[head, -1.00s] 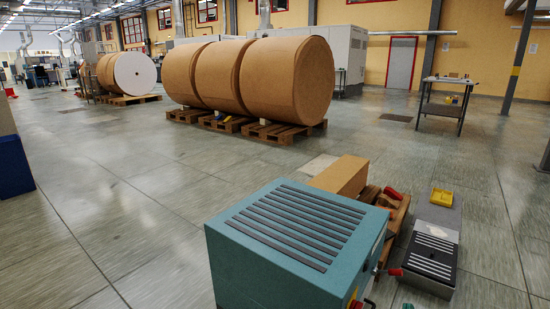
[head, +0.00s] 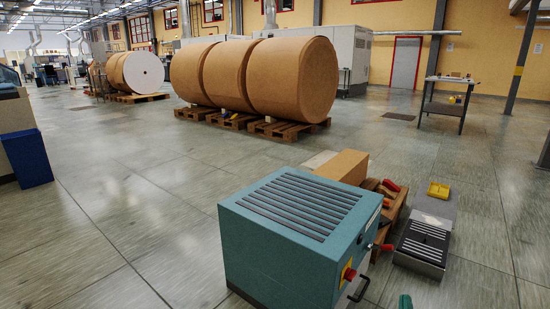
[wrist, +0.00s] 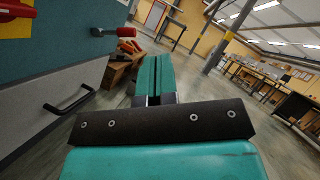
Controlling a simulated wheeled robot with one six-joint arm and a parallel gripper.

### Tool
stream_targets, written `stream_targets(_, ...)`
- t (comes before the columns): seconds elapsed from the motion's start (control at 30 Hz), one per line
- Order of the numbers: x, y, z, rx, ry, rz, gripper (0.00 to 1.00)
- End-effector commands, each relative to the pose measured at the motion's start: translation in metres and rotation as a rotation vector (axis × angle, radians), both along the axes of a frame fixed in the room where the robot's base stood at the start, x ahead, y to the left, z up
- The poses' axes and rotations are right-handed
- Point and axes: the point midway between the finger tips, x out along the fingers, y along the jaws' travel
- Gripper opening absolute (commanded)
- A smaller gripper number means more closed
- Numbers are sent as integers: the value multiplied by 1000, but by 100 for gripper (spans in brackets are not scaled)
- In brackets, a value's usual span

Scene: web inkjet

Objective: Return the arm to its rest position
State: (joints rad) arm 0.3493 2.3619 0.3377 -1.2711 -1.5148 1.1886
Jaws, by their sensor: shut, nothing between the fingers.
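My gripper (wrist: 153,80) shows in the wrist view as two teal fingers lying together, shut with nothing between them. It points out over the floor, to the right of the teal cabinet (wrist: 75,35) with its black handle and red-tipped lever. In the head view only a small teal piece (head: 405,301), which looks like part of my gripper, shows at the bottom edge, right of the cabinet (head: 290,235). The rest of my arm is out of the head view.
A cardboard box (head: 343,168) and red-handled tools on a wooden pallet lie behind the cabinet. Large brown rolls (head: 290,80) sit on pallets farther back. Open floor lies left.

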Motion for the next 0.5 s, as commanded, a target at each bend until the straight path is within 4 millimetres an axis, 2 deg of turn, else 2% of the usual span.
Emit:
stream_targets(0.23, 38, 8, 20, -129, 63, 42, 0)
stream_targets(0.5, 101, 32, 62, -381, 177, 128, 0)
